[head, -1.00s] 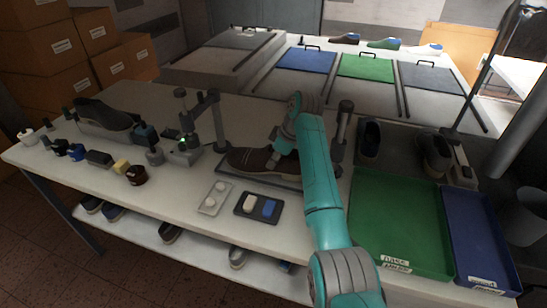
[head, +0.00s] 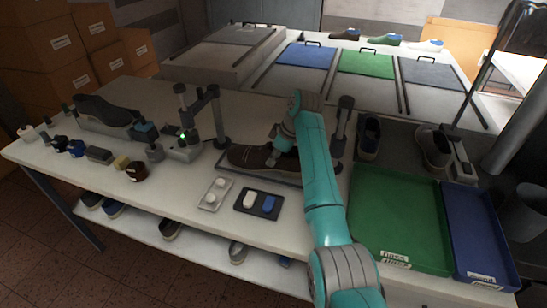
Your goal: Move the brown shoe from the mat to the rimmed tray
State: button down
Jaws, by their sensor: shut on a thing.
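A brown shoe (head: 247,157) with a pale sole lies between two dark posts in the middle of the bench, toe to the left. Under it is a dark, flat, thin-edged base (head: 232,174); I cannot tell whether this is the mat or the rimmed tray. My gripper (head: 279,148) is shut on the brown shoe from above, near its opening. My arm hides the shoe's heel end. At the right, a dark surface (head: 401,160) carries two other dark shoes. In front of it are a green rimmed tray (head: 398,225) and a blue rimmed tray (head: 478,235), both empty.
A dark post (head: 343,130) stands close right of my arm, and a post with an arm (head: 217,120) stands left of the shoe. Small dishes (head: 258,203) lie in front. A dark shoe (head: 105,110) and small jars are at the left.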

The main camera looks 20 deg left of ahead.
jog(key=c, duration=1.1)
grip_release()
jog(key=shift+f, duration=0.1)
notch_tip(320, 180, up, 10)
jog(key=shift+r, duration=0.1)
jog(key=shift+s, duration=0.1)
